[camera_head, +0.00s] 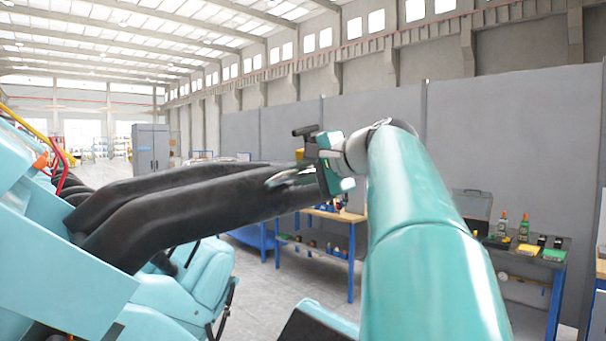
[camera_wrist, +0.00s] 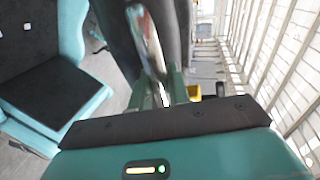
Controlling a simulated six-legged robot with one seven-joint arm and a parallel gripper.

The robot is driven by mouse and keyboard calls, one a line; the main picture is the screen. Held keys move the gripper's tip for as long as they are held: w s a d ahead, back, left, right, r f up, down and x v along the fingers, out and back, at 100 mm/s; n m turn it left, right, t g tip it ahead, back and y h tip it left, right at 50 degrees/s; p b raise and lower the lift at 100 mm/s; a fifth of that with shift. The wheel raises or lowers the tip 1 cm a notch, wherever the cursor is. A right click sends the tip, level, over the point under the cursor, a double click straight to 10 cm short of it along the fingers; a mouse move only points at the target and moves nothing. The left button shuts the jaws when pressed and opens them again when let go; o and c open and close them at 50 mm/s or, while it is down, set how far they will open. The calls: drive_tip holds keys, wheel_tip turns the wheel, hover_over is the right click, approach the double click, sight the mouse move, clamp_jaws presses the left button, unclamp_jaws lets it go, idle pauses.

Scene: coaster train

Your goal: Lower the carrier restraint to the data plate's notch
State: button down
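The carrier restraint (camera_head: 190,200) is a pair of long black padded arms reaching right from the pale teal coaster car (camera_head: 60,270). A shiny metal handle (camera_head: 288,179) shows near its outer end. My gripper (camera_head: 318,178) is at that end, beside the handle. In the wrist view, the metal handle (camera_wrist: 148,40) runs down to my gripper's fingers (camera_wrist: 167,88), with the black padding (camera_wrist: 112,35) close behind. The fingers are at the handle, but whether they close on it is unclear. I cannot make out the data plate or its notch in either view.
A seat with a black cushion (camera_wrist: 50,92) lies to the left in the wrist view. A blue-legged workbench (camera_head: 335,215) stands behind the restraint. Another bench (camera_head: 525,255) with tools and boxes is at right. Grey partition panels (camera_head: 500,140) close off the back.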

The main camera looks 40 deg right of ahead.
wheel_tip(320, 180, down, 33)
drive_tip(key=a+m+y, duration=0.1)
drive_tip(key=m+y, duration=0.2)
drive_tip(key=m, duration=0.4)
drive_tip(key=shift+s+a+r+m+t, duration=0.15)
drive_tip(key=shift+a+m+t, duration=0.1)
drive_tip(key=shift+m+t, duration=0.05)
drive_tip(key=c, duration=1.4)
unclamp_jaws()
drive_tip(key=shift+s+r, duration=0.1)
drive_tip(key=shift+s, duration=0.05)
drive_tip(key=shift+o, duration=0.2)
drive_tip(key=v, duration=1.3)
drive_tip(key=shift+s+d, duration=0.2)
drive_tip(key=shift+s, duration=0.05)
